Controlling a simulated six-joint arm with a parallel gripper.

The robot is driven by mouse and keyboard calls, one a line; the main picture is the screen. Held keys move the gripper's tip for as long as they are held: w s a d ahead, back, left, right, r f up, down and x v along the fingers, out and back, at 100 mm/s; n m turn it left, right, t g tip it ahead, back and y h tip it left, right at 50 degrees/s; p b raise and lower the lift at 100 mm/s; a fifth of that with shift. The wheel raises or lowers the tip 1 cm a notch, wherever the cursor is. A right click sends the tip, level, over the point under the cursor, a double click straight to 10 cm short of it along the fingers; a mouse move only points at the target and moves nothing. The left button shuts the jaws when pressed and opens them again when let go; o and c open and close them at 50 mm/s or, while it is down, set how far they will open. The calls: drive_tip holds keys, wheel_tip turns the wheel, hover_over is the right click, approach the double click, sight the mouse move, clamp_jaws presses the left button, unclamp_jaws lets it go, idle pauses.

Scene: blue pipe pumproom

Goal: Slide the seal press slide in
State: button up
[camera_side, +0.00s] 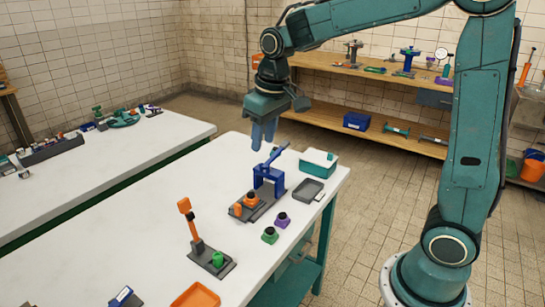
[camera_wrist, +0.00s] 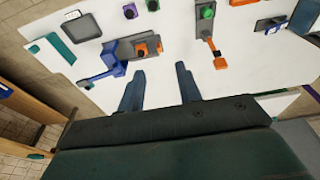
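The seal press has a blue frame (camera_side: 268,178) and a raised blue lever on a dark grey base; the frame also shows in the wrist view (camera_wrist: 104,58). At its front, what looks like the slide (camera_side: 243,213) is a grey plate with orange parts (camera_side: 251,198) on it, sticking out of the frame. The orange part also shows in the wrist view (camera_wrist: 142,49). My gripper (camera_side: 262,144) hangs in the air above the press, apart from it. In the wrist view its two blue fingers (camera_wrist: 160,70) are spread with nothing between them.
An orange-levered fixture (camera_side: 195,235) stands nearer the camera.

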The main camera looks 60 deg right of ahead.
drive_tip(key=w+f+g, duration=0.1)
drive_tip(key=w+f, duration=0.4)
drive_tip(key=w, duration=0.1)
drive_tip(key=g, duration=0.1)
hover_over(237, 204)
wheel_tip(237, 204, down, 8)
drive_tip(key=r, duration=0.1)
drive_tip(key=shift+f, duration=0.25)
drive_tip(key=shift+f, duration=0.15)
wheel_tip(237, 204, down, 14)
drive_tip(key=shift+r, duration=0.25)
clamp_jaws()
